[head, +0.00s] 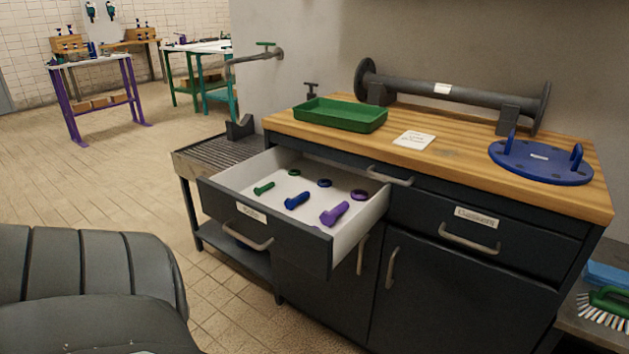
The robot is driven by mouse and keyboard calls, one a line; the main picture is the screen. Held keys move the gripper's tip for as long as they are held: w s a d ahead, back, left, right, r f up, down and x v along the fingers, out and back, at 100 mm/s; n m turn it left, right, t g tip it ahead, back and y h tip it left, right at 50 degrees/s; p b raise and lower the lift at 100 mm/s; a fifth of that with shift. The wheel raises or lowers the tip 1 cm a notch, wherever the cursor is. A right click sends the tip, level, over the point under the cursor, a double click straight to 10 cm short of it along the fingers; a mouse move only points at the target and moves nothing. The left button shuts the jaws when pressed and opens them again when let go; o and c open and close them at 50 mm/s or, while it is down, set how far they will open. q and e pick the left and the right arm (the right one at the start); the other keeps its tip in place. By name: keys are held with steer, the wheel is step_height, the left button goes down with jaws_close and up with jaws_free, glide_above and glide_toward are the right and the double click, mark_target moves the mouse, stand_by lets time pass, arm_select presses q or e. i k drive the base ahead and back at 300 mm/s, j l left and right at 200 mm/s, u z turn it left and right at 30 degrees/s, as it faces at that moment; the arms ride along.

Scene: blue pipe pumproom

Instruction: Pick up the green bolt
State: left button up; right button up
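The green bolt (264,188) lies on the white floor of an open drawer (361,223), in the left part of it. It is the smallest of the bolts there. A blue bolt (297,200) and a larger purple bolt (335,213) lie to its right. A green ring (294,172), a blue ring (324,183) and a purple ring (360,195) lie behind the bolts. Nothing covers the green bolt. Neither of my grippers shows in the head view.
The drawer is pulled out from a dark cabinet with a wooden top (462,173). On the top are a green tray (341,116), a blue disc with handles (540,162) and a grey flanged pipe (456,95). A low slatted stand (222,158) is left of the cabinet.

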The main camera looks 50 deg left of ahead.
mark_target(257, 191)
steer(key=j+z, duration=0.25)
steer(key=k+j+z, duration=0.25)
steer(key=j, duration=0.2)
steer(key=j+z, duration=0.2)
steer(key=j, duration=0.15)
steer(key=k+j+z, duration=0.2)
steer(key=j, duration=0.3)
steer(key=k+j+z, duration=0.15)
steer(key=k+j, duration=0.45)
steer(key=j, duration=0.15)
steer(key=k+j, duration=0.45)
steer(key=j, duration=0.25)
steer(key=k+j+u, duration=0.1)
steer(key=k+u, duration=0.25)
steer(key=u, duration=0.15)
steer(key=i+j+z, duration=0.1)
steer(key=i+z, duration=0.15)
steer(key=i+j+z, duration=0.15)
steer(key=i+z, duration=0.15)
steer(key=i, duration=0.1)
